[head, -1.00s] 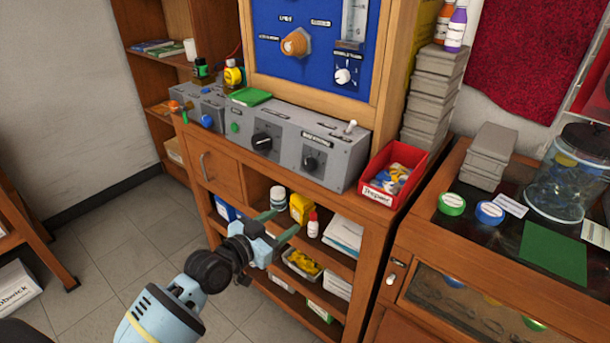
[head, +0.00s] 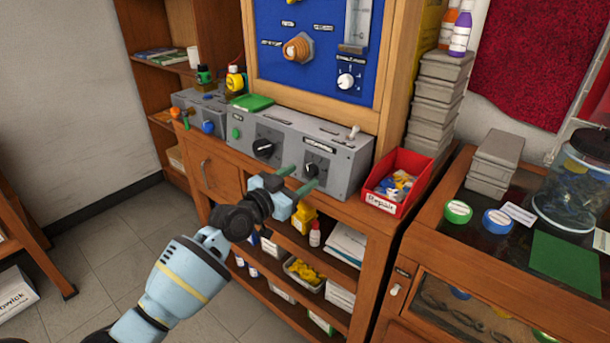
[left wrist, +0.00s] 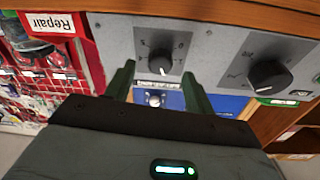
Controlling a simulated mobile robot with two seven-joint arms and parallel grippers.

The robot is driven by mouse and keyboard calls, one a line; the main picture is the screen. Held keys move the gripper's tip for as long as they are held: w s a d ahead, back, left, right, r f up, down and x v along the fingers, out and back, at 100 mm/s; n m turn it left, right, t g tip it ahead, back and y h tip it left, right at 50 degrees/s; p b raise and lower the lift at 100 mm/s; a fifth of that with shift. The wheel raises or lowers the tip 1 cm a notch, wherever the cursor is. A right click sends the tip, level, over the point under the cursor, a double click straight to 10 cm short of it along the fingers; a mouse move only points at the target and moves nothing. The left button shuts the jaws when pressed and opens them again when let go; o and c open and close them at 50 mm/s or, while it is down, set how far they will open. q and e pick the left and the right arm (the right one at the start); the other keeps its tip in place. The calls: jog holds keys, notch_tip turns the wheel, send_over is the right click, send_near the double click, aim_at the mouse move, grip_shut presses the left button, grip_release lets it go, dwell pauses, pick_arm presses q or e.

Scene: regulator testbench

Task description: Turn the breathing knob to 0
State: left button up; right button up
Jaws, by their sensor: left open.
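A grey control box (head: 345,165) on the wooden bench has a large black knob (head: 263,148) and, to its right, a smaller black knob (head: 312,169). Their labels are too small to read, so I cannot tell by name which is the breathing knob. My left gripper (head: 297,179) is open and empty, with its green fingers close in front of the smaller knob. In the left wrist view the smaller knob (left wrist: 161,60) shows between the two fingertips, and the large knob (left wrist: 268,75) is off to the right. I cannot tell whether the fingers touch the panel. My right gripper is out of view.
A red Repair bin (head: 384,203) stands right of the box. A blue panel (head: 325,70) with an orange knob (head: 297,47) and a white knob (head: 346,81) rises behind. A toggle switch (head: 353,131) sits on the box top. Shelves with bottles lie below the bench top.

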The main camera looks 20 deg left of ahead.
aim_at(311, 171)
pick_arm(q)
jog(key=shift+x, duration=1.35)
jog(key=c, duration=1)
